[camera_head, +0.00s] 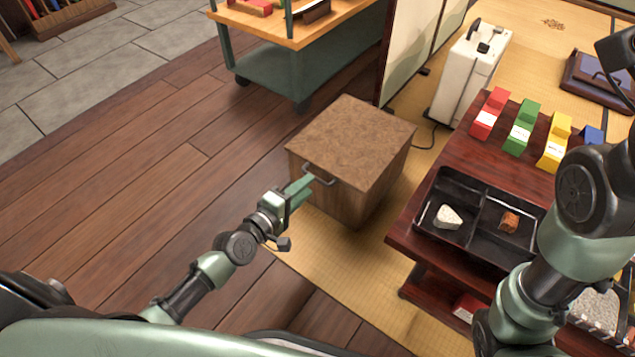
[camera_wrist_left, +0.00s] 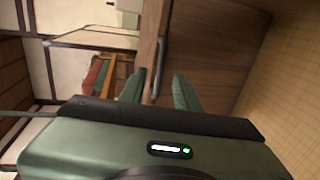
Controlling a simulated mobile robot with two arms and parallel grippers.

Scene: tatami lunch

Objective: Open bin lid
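The bin (camera_head: 340,197) is a wooden box with a closed, flat brown lid (camera_head: 352,140). A metal handle (camera_head: 318,176) sticks out at the lid's front left edge. My left gripper (camera_head: 303,186) is at this handle. In the left wrist view, the two green fingers (camera_wrist_left: 158,90) stand apart, and the handle bar (camera_wrist_left: 159,68) shows between them, with gaps on both sides. I cannot tell how deep the bar lies between the fingertips. My right arm shows at the right, but its fingers are out of the picture.
A dark red table (camera_head: 452,178) with a black divided tray (camera_head: 432,206) and several coloured boxes stands right of the bin. A green cart with a wooden top (camera_head: 325,33) stands behind, near a white case (camera_head: 470,75). The wooden floor to the left is clear.

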